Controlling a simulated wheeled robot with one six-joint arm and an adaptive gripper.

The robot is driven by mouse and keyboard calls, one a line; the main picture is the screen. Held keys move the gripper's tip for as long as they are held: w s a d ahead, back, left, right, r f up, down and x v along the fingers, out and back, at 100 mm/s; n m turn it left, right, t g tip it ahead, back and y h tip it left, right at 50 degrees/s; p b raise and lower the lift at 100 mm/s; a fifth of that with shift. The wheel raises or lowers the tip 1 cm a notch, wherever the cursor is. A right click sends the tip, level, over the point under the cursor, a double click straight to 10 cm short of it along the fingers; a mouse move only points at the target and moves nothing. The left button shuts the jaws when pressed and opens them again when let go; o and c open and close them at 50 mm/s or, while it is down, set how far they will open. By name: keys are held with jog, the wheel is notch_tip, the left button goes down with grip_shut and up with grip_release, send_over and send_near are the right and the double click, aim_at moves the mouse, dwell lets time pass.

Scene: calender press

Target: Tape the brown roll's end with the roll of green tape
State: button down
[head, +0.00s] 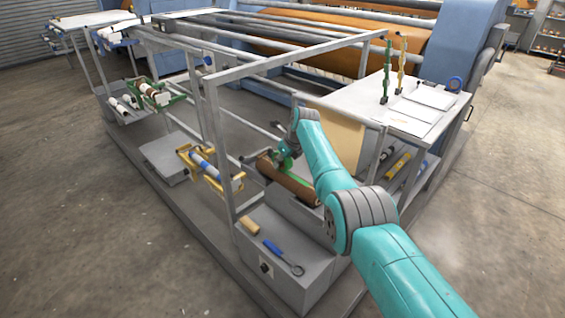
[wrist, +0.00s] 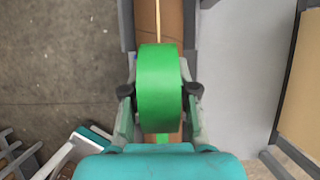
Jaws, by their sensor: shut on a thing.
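The brown roll (head: 299,192) lies in a grey cradle at the middle of the frame, below my arm. In the wrist view the brown roll (wrist: 172,20) runs up the picture, with a thin pale line along it. My gripper (wrist: 160,92) is shut on the roll of green tape (wrist: 160,85), with one finger on each side. The green tape roll is over the brown roll; whether it touches is hidden. A short green strip (wrist: 162,138) shows against the brown below the tape roll. In the head view my gripper (head: 284,158) is small and partly hidden by my arm.
A metal frame (head: 216,150) rises left of my arm. A white-topped table (head: 400,105) with upright stands is at the right. The floor at left is clear.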

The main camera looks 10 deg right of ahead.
jog(key=shift+w+a, duration=0.15)
jog(key=shift+a, duration=0.05)
jog(key=shift+r, duration=0.1)
jog(key=shift+w+r, duration=0.1)
jog(key=shift+r, duration=2.9)
